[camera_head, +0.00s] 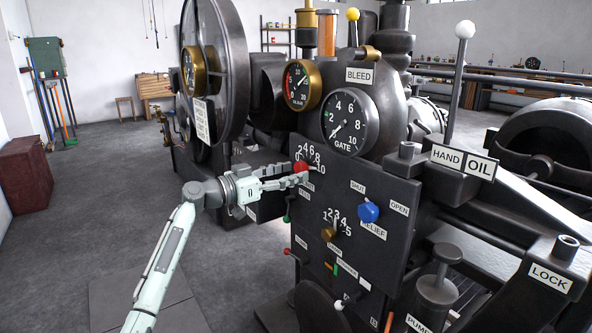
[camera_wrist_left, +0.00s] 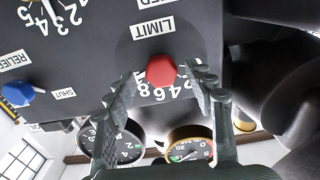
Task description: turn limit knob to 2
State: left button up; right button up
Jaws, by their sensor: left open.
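The limit knob (camera_head: 301,167) is red and sits at the upper left of the dark control panel, under a number scale up to 10. In the left wrist view the red knob (camera_wrist_left: 160,70) is near the middle, beside the LIMIT label (camera_wrist_left: 154,28) and the scale numbers. I cannot make out where its pointer stands. My left gripper (camera_head: 299,177) reaches in from the left, at the knob. In the left wrist view its open fingers (camera_wrist_left: 161,76) stand on either side of the knob with visible gaps; contact is not evident. My right gripper is not in view.
A blue RELIEF knob (camera_head: 368,212) and a brass knob (camera_head: 328,234) sit lower on the same panel. A green-handled lever (camera_head: 288,215) is just below my gripper. The GATE gauge (camera_head: 350,122) is above. Open floor lies to the left.

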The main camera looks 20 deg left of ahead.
pick_arm(q)
jog(key=shift+x, duration=1)
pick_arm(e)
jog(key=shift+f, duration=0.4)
pick_arm(q)
jog(key=shift+c, duration=0.5)
jog(key=c, duration=1)
jog(key=shift+f, duration=0.1)
jog(key=shift+c, duration=0.2)
